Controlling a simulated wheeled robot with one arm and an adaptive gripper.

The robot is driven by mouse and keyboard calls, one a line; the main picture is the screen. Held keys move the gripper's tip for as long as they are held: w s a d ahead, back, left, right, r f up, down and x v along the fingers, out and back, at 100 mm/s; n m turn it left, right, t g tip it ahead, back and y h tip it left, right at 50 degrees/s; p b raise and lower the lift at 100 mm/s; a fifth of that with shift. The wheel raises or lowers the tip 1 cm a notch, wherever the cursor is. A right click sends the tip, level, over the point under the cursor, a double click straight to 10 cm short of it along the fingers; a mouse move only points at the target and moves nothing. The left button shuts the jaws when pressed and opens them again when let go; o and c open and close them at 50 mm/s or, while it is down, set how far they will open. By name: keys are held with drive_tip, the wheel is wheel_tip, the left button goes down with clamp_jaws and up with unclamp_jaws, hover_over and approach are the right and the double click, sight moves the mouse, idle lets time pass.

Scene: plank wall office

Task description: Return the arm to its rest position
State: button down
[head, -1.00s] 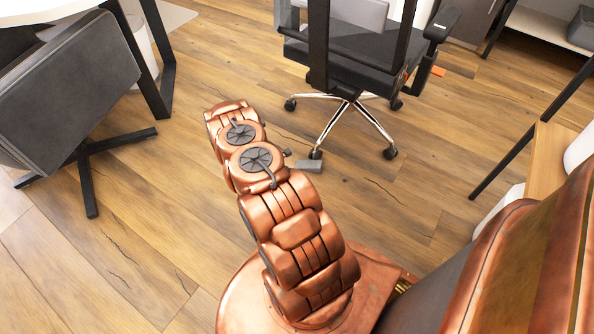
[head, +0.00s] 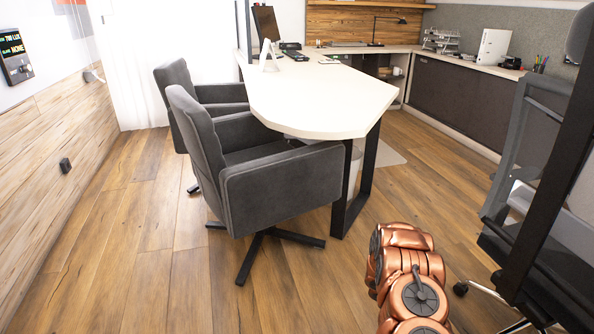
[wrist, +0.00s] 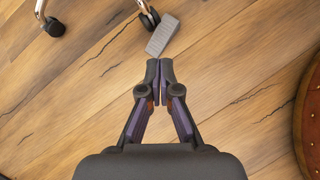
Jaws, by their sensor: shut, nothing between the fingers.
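My gripper (wrist: 159,72) shows in the wrist view with its two fingertips together and nothing between them. It points down over the bare wood floor. In the head view, part of my copper-coloured arm shows at the lower right, and the gripper itself is out of that view. A grey wedge-like piece (wrist: 162,36) lies on the floor just beyond the fingertips in the wrist view; I cannot tell the exact gap.
Two dark grey armchairs (head: 281,190) stand by a white-topped desk (head: 310,100) with black legs. A mesh office chair (head: 540,200) is at the right; chair casters (wrist: 54,27) show near my gripper. Dark cabinets (head: 455,100) line the back right. The floor (head: 125,230) at left is clear.

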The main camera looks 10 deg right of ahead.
drive_tip(key=s+a+r+m+y+p, duration=0.15)
drive_tip(key=a+r+p, duration=0.3)
drive_tip(key=r, duration=0.95)
drive_tip(key=a+r+m+p, duration=0.3)
drive_tip(key=a+r+p, duration=0.15)
drive_tip(key=r, duration=0.85)
drive_tip(key=s+a+r+m+y+p, duration=0.1)
drive_tip(key=a+r+m+p, duration=0.3)
drive_tip(key=r, duration=1)
drive_tip(key=s+a+r+m+y+p, duration=0.1)
drive_tip(key=s+a+r+y+p, duration=0.2)
drive_tip(key=s+a+r+p, duration=0.4)
drive_tip(key=s+a+r+m+t+y+p, duration=0.1)
drive_tip(key=s+a+r+p, duration=0.7)
drive_tip(key=s+a+r, duration=0.8)
wheel_tip(320, 180, up, 8)
drive_tip(key=shift+s+a+m+t+y, duration=0.3)
drive_tip(key=shift+a+m+y, duration=0.15)
drive_tip(key=shift+a+y, duration=0.65)
